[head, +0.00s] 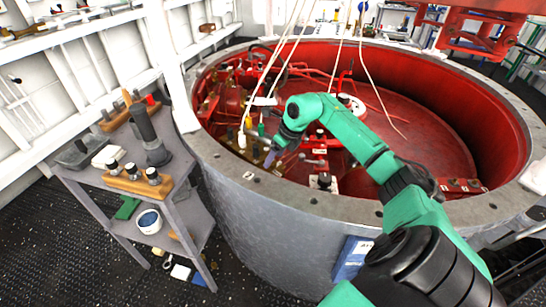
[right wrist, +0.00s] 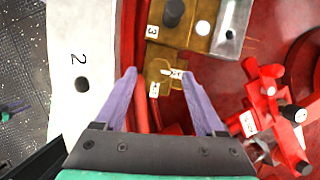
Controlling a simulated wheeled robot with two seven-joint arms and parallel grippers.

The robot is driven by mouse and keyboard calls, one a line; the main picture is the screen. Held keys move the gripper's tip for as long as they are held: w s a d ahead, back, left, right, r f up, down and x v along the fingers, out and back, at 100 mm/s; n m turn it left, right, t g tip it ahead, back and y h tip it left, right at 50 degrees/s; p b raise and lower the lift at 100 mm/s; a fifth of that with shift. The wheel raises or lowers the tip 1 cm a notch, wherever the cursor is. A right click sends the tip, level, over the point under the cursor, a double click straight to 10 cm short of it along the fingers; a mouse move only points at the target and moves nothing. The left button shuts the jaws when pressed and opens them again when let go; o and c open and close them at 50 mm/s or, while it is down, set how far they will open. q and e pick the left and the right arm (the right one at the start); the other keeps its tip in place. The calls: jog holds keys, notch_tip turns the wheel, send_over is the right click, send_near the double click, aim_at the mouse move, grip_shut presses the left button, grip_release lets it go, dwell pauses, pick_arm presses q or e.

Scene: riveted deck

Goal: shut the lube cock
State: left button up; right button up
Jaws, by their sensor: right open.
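My right gripper (right wrist: 160,76) is open, its two purple fingers spread and empty in the right wrist view. In the head view the right gripper (head: 271,157) reaches over the near rim of the round tank. A small brass fitting (right wrist: 158,68) with a white-tagged piece lies between and just beyond the fingertips. It may be the lube cock, but its label is too small to read. I cannot tell whether the fingers touch it. The gripper and arm hide this spot in the head view. My left gripper is not in view.
The grey tank rim (right wrist: 83,50) carries a number 2 beside the gripper. A brass block (right wrist: 180,22) marked 3 sits beyond the fitting. A red valve assembly (right wrist: 272,100) stands to the right. A grey cart (head: 185,160) holding several parts stands left of the tank.

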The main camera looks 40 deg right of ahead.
jog(key=shift+x, duration=1.1)
jog(key=shift+a, duration=0.1)
grip_shut()
jog(key=m+h, duration=0.1)
jog(key=m, duration=0.2)
jog(key=shift+r+m+h+p, duration=0.1)
jog(key=shift+m+h+p, duration=0.2)
jog(key=m, duration=0.2)
jog(key=m+h, duration=0.1)
jog(key=shift+w+a+m, duration=0.1)
jog(key=shift+a+m, duration=0.1)
jog(key=shift+m, duration=0.2)
jog(key=m+h, duration=0.1)
jog(key=m, duration=0.1)
jog(key=m+g+h+b, duration=0.1)
jog(key=m, duration=0.2)
jog(key=shift+w+a+g, duration=0.1)
jog(key=shift+g, duration=0.2)
jog(key=m+g, duration=0.1)
jog(key=m, duration=0.4)
jog(key=shift+g+h, duration=0.4)
jog(key=shift+m, duration=0.4)
